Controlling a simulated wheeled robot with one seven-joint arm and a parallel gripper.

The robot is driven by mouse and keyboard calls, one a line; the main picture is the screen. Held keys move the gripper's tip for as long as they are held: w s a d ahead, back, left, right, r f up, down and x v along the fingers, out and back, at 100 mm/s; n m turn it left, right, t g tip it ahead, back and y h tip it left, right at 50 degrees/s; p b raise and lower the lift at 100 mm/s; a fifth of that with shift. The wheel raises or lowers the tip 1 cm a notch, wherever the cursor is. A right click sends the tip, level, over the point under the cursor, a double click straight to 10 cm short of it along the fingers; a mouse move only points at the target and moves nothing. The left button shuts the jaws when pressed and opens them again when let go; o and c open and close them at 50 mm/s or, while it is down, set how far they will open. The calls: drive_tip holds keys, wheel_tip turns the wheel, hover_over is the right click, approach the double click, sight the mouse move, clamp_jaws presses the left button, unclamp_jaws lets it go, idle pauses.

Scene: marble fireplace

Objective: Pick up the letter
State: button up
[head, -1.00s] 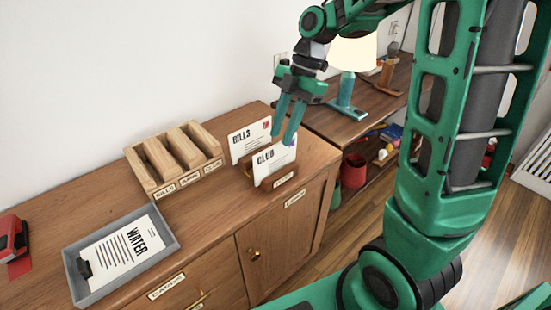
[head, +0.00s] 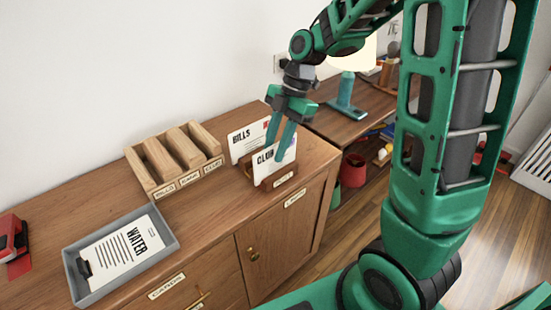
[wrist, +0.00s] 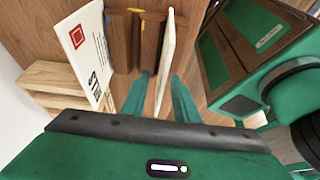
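Two white letters stand upright in a small wooden holder (head: 281,177) on the cabinet top. The BILLS letter (head: 240,140) is at the back, and the CLUB letter (head: 265,166) is at the front. My gripper (head: 278,150) points down at the CLUB letter from above, its fingers overlapping that letter's right part. In the wrist view, my open fingers (wrist: 160,92) are on either side of the CLUB letter (wrist: 166,55), seen edge-on with gaps beside it. The BILLS letter (wrist: 87,48), with a red stamp, is outside the fingers to the left.
A slotted wooden sorter (head: 152,186) with labels stands left of the holder. A grey tray (head: 85,292) with a WATER letter (head: 125,250) lies front left, beside a red object (head: 14,240). A lamp (head: 346,90) stands on a lower table behind.

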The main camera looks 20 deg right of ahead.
drive_tip(key=shift+f, duration=0.15)
drive_tip(key=shift+c, duration=0.6)
clamp_jaws()
